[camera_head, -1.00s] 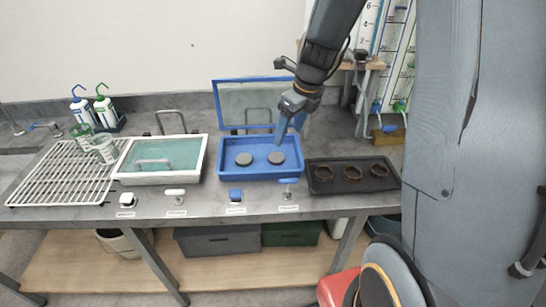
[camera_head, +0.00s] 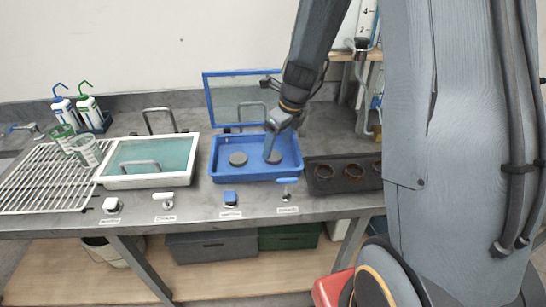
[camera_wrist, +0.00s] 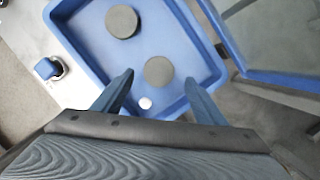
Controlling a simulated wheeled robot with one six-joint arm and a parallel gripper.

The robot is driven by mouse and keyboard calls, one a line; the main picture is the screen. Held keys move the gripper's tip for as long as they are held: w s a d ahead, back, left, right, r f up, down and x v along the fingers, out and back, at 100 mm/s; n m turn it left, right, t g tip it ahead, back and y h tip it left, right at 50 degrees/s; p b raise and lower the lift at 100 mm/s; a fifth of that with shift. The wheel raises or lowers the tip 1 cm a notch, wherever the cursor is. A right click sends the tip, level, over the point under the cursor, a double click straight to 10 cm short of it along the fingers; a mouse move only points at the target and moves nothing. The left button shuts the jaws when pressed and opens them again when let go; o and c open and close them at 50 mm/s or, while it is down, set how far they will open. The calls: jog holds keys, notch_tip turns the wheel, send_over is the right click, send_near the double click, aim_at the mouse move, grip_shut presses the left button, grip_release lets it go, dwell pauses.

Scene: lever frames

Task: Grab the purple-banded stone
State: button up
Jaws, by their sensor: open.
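Two round dark-grey stones lie apart on the floor of an open blue tray: a left one (camera_head: 238,159) and a right one (camera_head: 273,157). No purple band can be made out on either. My gripper (camera_head: 271,146) reaches down over the right stone and partly covers it. In the wrist view my gripper (camera_wrist: 159,80) is open, with the right stone (camera_wrist: 159,70) showing between its fingertips, and nothing is held. The left stone (camera_wrist: 122,21) lies farther up in that view. A small white spot (camera_wrist: 146,103) shows nearer the gripper.
The blue tray (camera_head: 255,178) has raised walls and its glazed lid (camera_head: 225,108) stands open behind. A white-framed closed box (camera_head: 150,181) is to the left. A dark tray with brown rings (camera_head: 345,184) is right. A blue knob (camera_head: 230,198) and a lever (camera_head: 287,184) are in front.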

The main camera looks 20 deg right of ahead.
aim_at(273, 156)
jog(key=shift+x, duration=1.8)
jog(key=shift+s+a, duration=0.1)
jog(key=shift+c, duration=0.5)
jog(key=c, duration=1.1)
jog(key=shift+o, duration=0.2)
jog(key=shift+r, duration=0.1)
